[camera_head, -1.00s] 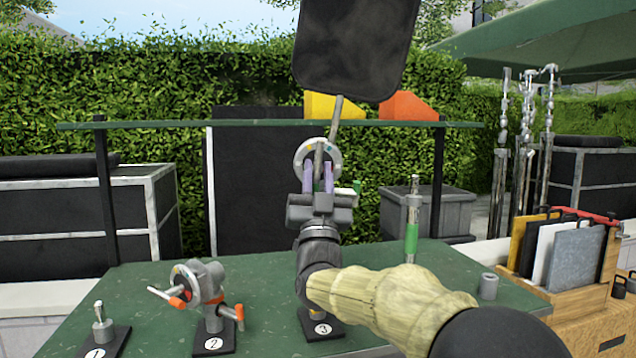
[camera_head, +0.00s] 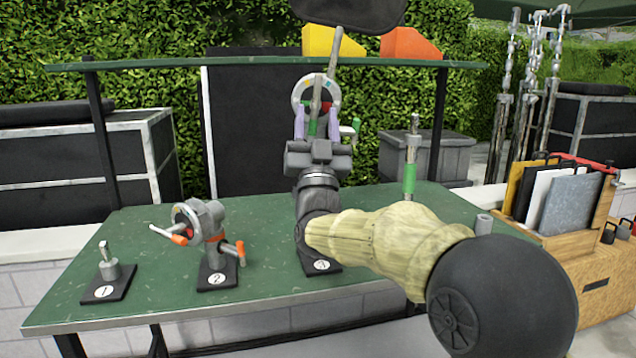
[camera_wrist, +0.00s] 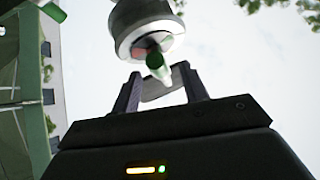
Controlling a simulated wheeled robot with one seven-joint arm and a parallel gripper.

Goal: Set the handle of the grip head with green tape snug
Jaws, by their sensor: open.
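The grip head with green tape (camera_head: 316,93) stands at station 3, a grey disc with coloured marks and a rod through it. Its lower part is hidden behind my arm. A green patch shows between my fingers, and a green-ended handle (camera_head: 349,130) sticks out to the right. My gripper (camera_head: 315,115) is open, in front of the head, fingers pointing up. In the wrist view the grey head (camera_wrist: 145,25) is above my gripper (camera_wrist: 161,85). A green, pale-tipped rod (camera_wrist: 158,66) shows end-on between the fingertips; contact cannot be told.
The head's rod carries a black flag (camera_head: 350,10). An orange-taped head (camera_head: 205,220) stands left at station 2, a bare pin (camera_head: 108,265) at station 1. A green-taped post (camera_head: 410,165) stands right. A shelf (camera_head: 250,62) runs behind.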

